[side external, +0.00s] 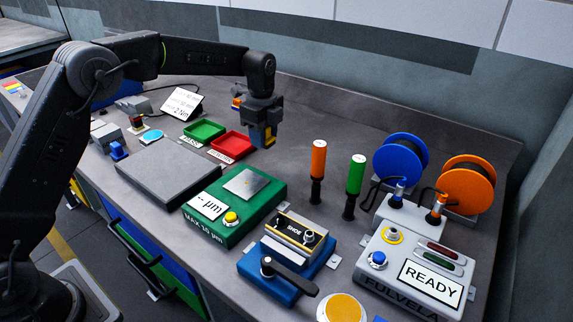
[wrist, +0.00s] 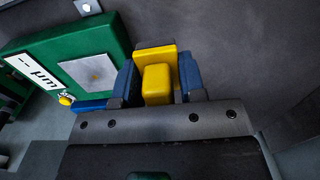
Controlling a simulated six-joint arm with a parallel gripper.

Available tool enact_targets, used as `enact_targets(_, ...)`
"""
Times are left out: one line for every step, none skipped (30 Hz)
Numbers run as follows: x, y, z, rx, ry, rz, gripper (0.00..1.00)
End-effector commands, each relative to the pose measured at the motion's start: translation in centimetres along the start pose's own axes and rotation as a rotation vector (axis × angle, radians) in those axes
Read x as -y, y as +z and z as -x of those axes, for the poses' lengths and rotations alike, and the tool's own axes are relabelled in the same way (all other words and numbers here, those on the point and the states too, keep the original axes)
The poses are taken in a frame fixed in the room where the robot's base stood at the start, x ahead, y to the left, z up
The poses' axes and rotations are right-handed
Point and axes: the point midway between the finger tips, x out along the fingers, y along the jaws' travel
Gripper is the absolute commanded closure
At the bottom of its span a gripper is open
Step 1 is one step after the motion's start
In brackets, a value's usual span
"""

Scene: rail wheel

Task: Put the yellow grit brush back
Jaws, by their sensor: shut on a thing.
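The yellow grit brush (wrist: 157,82) is between the blue fingers of my gripper (wrist: 158,88) in the wrist view. My gripper is shut on it. In the side external view my gripper (side external: 263,135) hangs above the bench behind the green gauge box, just right of the red tray, and only a little yellow of the brush (side external: 269,131) shows between the fingers. The brush's lower end and its gap to the bench are hard to tell.
A red tray (side external: 231,144) and a green tray (side external: 204,131) lie left of my gripper. The green gauge box (side external: 218,221), blue vise (side external: 262,272), orange (side external: 318,158) and green (side external: 356,174) handled tools, and grey READY box (side external: 385,257) stand nearer. Bench behind the tools is clear.

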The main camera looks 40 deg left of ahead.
Motion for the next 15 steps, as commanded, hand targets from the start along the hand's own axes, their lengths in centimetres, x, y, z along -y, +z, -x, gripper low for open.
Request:
enact_targets(0.4,-1.2,-0.8,0.0,0.001,-0.004,0.85)
enact_targets(0.6,-1.8,-1.2,0.0,0.002,-0.004,0.85)
enact_targets(0.9,-2.5,-1.6,0.0,0.001,-0.004,0.85)
enact_targets(1.1,-3.1,-2.0,0.0,0.002,-0.003,0.85)
enact_targets(1.3,-3.5,-2.3,0.0,0.001,-0.003,0.85)
enact_targets(1.5,-4.1,-2.6,0.0,0.0,-0.003,0.85)
enact_targets(1.7,-4.4,-2.9,0.0,0.001,-0.002,0.85)
enact_targets(1.8,-4.7,-3.0,0.0,-0.001,-0.001,0.85)
enact_targets(1.9,-5.0,-3.2,0.0,0.0,-0.001,0.85)
enact_targets(2.0,-5.2,-3.4,0.0,0.0,0.0,0.85)
enact_targets(2.0,-5.3,-3.5,0.0,0.0,0.0,0.85)
enact_targets(2.1,-5.4,-3.5,0.0,-0.001,0.0,0.85)
enact_targets(2.1,-5.5,-3.6,0.0,-0.001,0.0,0.85)
enact_targets(2.1,-5.5,-3.8,0.0,0.0,0.0,0.85)
enact_targets(2.1,-5.5,-4.2,0.0,0.0,0.001,0.85)
